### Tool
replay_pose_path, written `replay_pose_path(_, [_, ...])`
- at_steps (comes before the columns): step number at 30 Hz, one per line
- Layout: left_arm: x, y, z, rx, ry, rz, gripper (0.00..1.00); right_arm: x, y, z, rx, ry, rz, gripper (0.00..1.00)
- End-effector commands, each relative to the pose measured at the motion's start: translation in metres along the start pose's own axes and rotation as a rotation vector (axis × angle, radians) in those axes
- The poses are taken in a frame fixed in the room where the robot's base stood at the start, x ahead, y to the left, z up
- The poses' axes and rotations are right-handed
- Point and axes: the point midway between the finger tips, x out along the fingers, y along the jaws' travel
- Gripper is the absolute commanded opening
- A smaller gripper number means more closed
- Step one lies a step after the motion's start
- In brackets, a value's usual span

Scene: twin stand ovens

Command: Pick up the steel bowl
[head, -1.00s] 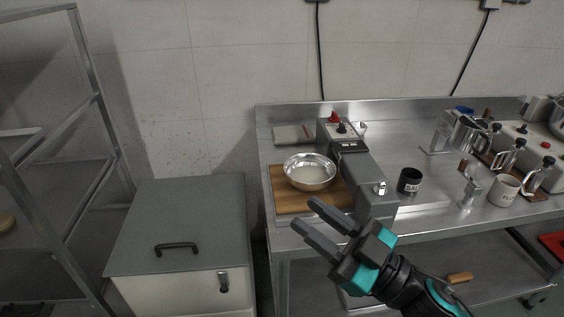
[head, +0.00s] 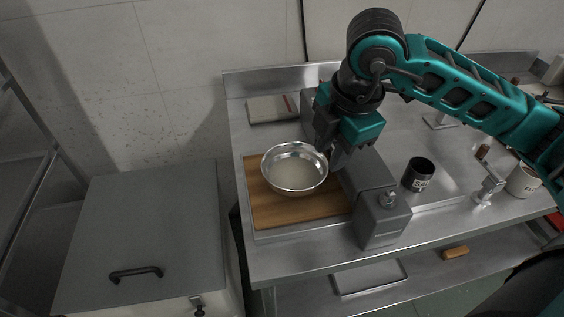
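The steel bowl (head: 294,171) is shiny and round and sits upright on a wooden board (head: 268,209) at the left end of the steel table. My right gripper (head: 331,163) reaches down from above at the bowl's right rim. Its fingers point downward, and one finger is close to the rim. Whether they touch the rim or lie on both sides of it I cannot tell, nor how far apart the fingers are. My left gripper is out of view.
A grey scale-like machine (head: 383,217) stands just right of the bowl. A black cup (head: 418,174) and a white mug (head: 522,181) are further right. A flat pale box (head: 271,108) lies behind the bowl. A grey lidded bin (head: 140,235) stands left of the table.

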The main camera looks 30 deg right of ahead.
Motion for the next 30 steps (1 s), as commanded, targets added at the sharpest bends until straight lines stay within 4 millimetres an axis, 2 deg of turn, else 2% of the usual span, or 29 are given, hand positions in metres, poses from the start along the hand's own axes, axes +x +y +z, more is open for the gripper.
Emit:
replay_pose_path(2, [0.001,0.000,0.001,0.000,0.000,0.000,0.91,0.006,0.000,0.003,0.013,-0.016,0.001,0.33])
replay_pose_path(12, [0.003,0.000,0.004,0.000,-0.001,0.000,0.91,0.065,0.001,0.003,0.012,-0.012,-0.001,0.33])
replay_pose_path(19, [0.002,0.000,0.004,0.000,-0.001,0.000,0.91,0.082,0.002,0.003,0.011,-0.011,0.001,0.33])
replay_pose_path(27, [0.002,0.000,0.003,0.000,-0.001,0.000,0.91,0.120,0.006,0.001,0.011,-0.010,0.000,0.33])
replay_pose_path(30, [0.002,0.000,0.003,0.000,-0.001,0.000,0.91,0.127,0.006,0.002,0.010,-0.011,0.001,0.33])
